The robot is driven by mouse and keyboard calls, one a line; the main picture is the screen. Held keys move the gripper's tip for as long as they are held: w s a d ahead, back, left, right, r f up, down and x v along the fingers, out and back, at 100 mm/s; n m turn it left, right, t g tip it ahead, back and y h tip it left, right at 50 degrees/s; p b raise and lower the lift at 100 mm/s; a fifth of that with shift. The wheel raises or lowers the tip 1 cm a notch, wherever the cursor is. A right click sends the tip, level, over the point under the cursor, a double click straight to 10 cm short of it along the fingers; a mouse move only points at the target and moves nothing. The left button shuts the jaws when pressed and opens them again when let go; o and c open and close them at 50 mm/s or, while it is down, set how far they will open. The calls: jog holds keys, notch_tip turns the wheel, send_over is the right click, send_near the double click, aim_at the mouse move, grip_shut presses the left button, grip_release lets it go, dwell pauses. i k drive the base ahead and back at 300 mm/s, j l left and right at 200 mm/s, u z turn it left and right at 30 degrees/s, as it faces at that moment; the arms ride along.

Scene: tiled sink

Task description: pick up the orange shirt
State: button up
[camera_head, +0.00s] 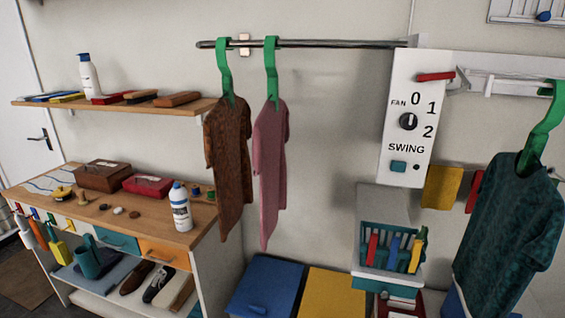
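No clearly orange shirt shows. The closest in colour is a rust-brown shirt (229,160), which hangs from a green hanger (223,70) on the metal rail (330,43) left of centre. A pink shirt (270,170) hangs on another green hanger (270,70) just to its right. A dark teal shirt (510,230) hangs on a green hanger (545,120) at the right edge, closer to me. My gripper is not in view.
A wall shelf (180,110) and a wooden-topped cabinet (100,215) with bottles and boxes stand left. Blue (265,288) and yellow (335,292) bins sit below the shirts. A fan control panel (412,110) and a teal basket (375,252) are right. Wall right of the pink shirt is clear.

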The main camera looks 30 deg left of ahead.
aim_at(227, 127)
jog(key=u, duration=1.3)
jog(key=i+l+u, duration=0.1)
jog(key=i+u, duration=0.35)
